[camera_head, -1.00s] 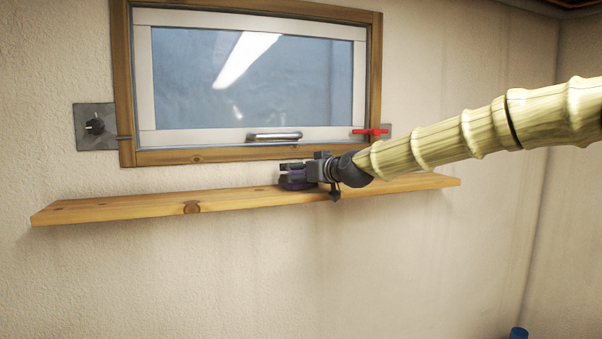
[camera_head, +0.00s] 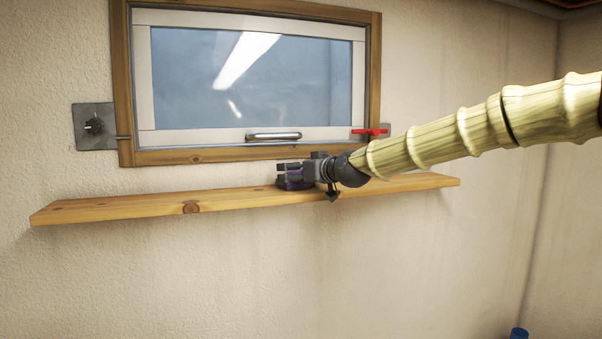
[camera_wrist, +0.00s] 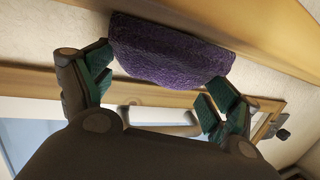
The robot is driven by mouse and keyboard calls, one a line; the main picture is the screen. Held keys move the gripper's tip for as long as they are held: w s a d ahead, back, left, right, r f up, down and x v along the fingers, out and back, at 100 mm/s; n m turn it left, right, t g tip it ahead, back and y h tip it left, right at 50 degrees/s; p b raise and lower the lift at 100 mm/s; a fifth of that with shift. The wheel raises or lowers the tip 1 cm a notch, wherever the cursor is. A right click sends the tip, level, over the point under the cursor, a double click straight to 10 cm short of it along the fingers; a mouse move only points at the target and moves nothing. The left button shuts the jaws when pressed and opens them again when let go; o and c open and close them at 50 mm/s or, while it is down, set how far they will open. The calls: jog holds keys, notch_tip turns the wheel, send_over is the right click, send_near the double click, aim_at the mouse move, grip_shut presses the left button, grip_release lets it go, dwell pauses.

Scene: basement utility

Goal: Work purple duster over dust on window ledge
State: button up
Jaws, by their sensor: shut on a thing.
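The window ledge (camera_head: 120,208) is a long wooden shelf below the window. My gripper (camera_head: 290,171) is over its middle, shut on the purple duster (camera_head: 295,184). In the head view the duster is mostly hidden by my gripper and appears to rest on the ledge. In the wrist view the duster (camera_wrist: 170,50) is a fuzzy purple block between the two green-padded fingers, with the ledge (camera_wrist: 40,65) beside it. I cannot make out any dust on the ledge.
The wood-framed window (camera_head: 250,80) is just above the ledge, with a metal handle (camera_head: 273,136). A red valve handle (camera_head: 370,131) sits at its lower right and a dark knob on a plate (camera_head: 95,125) at its left. The ledge's left half is clear.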

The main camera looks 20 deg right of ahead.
jog(key=shift+a+f, duration=0.15)
jog(key=shift+a, duration=0.2)
jog(key=shift+w+d, duration=0.1)
jog(key=shift+d, duration=1.2)
jog(key=shift+a+b, duration=0.3)
jog(key=shift+a, duration=0.9)
jog(key=shift+d, duration=1.2)
jog(key=shift+a, duration=0.15)
jog(key=shift+a+b, duration=0.3)
jog(key=shift+a, duration=0.8)
jog(key=shift+d, duration=0.7)
